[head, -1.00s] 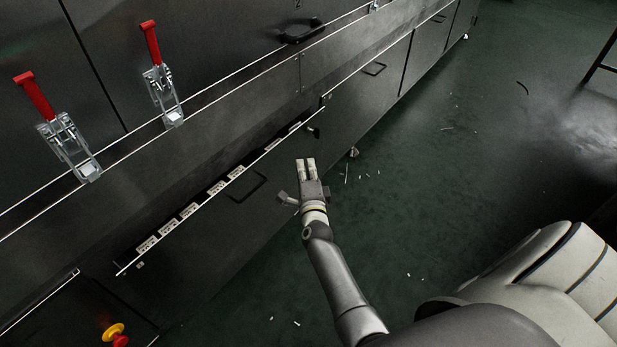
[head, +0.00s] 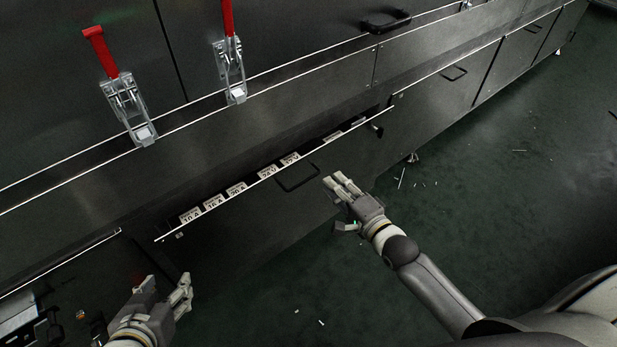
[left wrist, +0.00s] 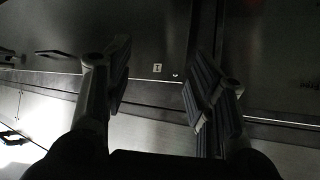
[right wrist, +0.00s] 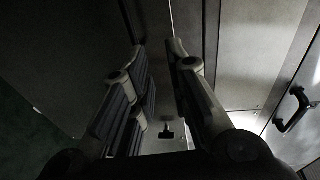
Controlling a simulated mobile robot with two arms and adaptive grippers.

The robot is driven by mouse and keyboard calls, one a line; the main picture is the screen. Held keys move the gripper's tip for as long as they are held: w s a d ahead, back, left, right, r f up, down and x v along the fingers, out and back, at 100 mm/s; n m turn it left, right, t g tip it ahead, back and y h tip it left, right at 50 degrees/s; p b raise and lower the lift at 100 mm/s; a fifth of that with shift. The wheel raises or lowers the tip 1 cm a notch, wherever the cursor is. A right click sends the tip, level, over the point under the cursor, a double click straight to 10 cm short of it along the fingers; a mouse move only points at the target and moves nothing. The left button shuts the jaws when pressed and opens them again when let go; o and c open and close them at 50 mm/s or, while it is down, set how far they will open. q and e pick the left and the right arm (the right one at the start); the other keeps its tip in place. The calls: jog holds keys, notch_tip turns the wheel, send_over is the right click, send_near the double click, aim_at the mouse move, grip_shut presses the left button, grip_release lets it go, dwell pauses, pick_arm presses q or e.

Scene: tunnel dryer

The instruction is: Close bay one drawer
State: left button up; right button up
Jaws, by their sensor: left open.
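The dark drawer (head: 270,215) stands pulled out from the cabinet in the head view, with a black gap behind its white top edge. Labelled parts (head: 236,189) show in a row inside. A black bar handle (head: 297,178) is on its front. My right gripper (head: 345,203) is open and empty, off the drawer front, right of the handle; contact is not visible. My left gripper (head: 166,291) is open and empty below the drawer's left end. Its open fingers also show in the left wrist view (left wrist: 160,85).
Two red-handled toggle clamps (head: 129,108) sit on the cabinet face above. A closed drawer with a handle (head: 454,74) lies to the right. The dark green floor (head: 480,200) is mostly clear, with small white scraps. A dark handle (right wrist: 296,108) shows in the right wrist view.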

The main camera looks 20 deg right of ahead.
aim_at(306, 181)
pick_arm(q)
jog(key=w+d+r+t+h+b, duration=0.1)
jog(key=w+d+r+t+b, duration=0.1)
jog(key=r+t, duration=0.3)
jog(key=w+d+r+t+h+b, duration=0.2)
jog(key=w+r+t, duration=0.2)
jog(key=r, duration=0.7)
jog(key=shift+w+d+r+t, duration=0.2)
jog(key=shift+r+t, duration=0.15)
jog(key=shift+t, duration=0.55)
pick_arm(e)
jog(key=shift+n+g+y, duration=0.5)
jog(key=shift+g+y, duration=0.3)
jog(key=shift+g, duration=0.1)
jog(key=shift+w+a+f, duration=0.7)
jog(key=shift+w+a, duration=0.25)
jog(key=shift+w, duration=0.3)
jog(key=shift+w+a+f, duration=0.7)
jog(key=shift+w+a, duration=0.25)
jog(key=shift+w, duration=0.3)
jog(key=shift+w+a+f, duration=0.7)
jog(key=shift+w+a, duration=0.25)
jog(key=shift+w, duration=0.3)
grip_shut()
